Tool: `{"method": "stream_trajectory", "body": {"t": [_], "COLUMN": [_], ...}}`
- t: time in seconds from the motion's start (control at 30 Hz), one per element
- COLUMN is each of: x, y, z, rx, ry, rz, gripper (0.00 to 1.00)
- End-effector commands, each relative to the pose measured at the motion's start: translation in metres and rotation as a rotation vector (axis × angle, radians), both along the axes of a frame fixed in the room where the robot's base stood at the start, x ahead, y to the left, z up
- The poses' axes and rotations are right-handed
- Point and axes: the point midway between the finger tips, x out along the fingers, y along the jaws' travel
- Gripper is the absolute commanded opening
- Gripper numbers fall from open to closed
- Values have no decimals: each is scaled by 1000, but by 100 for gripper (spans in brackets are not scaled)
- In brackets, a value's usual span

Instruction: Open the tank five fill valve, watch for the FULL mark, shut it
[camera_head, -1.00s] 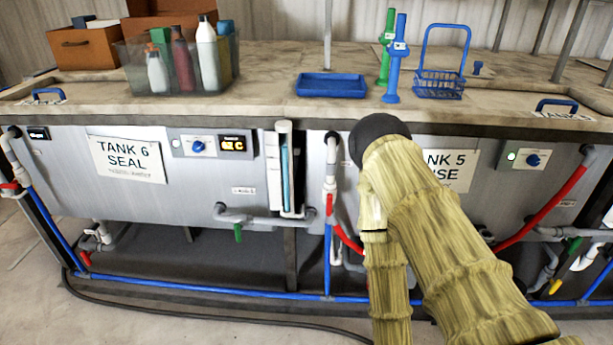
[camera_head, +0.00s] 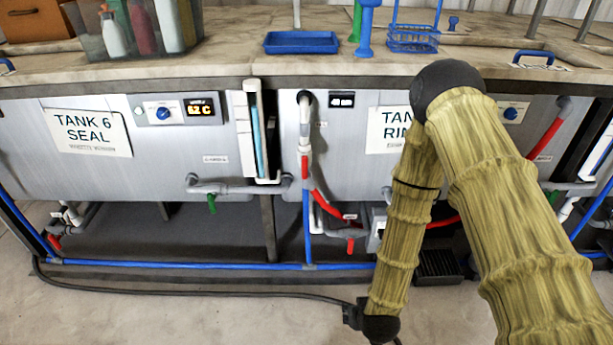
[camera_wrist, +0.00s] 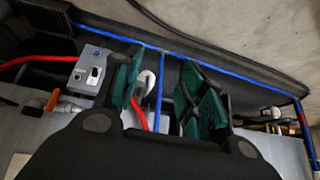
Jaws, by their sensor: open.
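Tank five (camera_head: 290,135) has a steel front and a label (camera_head: 388,128) partly hidden by my arm. A grey pipe (camera_head: 304,125) with a red band runs down its left side to a thin blue pipe (camera_head: 307,230). A red lever (camera_head: 350,246) hangs low beside it. I cannot tell which fitting is the fill valve, and no FULL mark is readable. In the wrist view my gripper (camera_wrist: 163,95) is open, with green pads; the blue pipe (camera_wrist: 158,105) and a white bent pipe (camera_wrist: 148,82) appear between them. I cannot tell whether anything touches. My arm hides the gripper in the head view.
A sight tube (camera_head: 258,120) with blue inside stands between tank six (camera_head: 60,170) and tank five. A blue floor-level pipe (camera_head: 180,264) and black cable (camera_head: 200,289) cross below. A grey box (camera_wrist: 91,69) and red hose (camera_wrist: 40,61) lie left of the gripper.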

Motion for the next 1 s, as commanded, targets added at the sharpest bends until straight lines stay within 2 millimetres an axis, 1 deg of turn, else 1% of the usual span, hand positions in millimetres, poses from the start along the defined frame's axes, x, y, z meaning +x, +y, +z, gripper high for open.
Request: {"method": "stream_trajectory", "body": {"t": [0.03,0.07,0.1,0.13,0.17,0.2,0.27,0.3,0.37,0.4,0.5,0.6,0.7,0.8,0.87,1.0], "x": [41,63,92,113,134,160,196,217,245,260,289,305,314,320,324,342], "y": [16,25,36,45,54,65,82,92,105,113,129,138,144,145,145,144], "z": [-5,1,10,18,28,41,64,81,106,123,161,189,206,213,214,214], "rx": [6,9,10,11,11,12,13,11,9,7,3,-1,-2,-4,-5,-4], "ry": [-97,-153,-230,-286,-342,-416,-524,-593,-689,-748,-866,-945,-989,-1005,-1007,-1006], "rz": [7,11,13,14,14,11,5,-1,-14,-24,-47,-69,-82,-87,-89,-89], "gripper": [41,41,41,41,41,41,41,41,41,41,41,41,41,41,41,41]}}
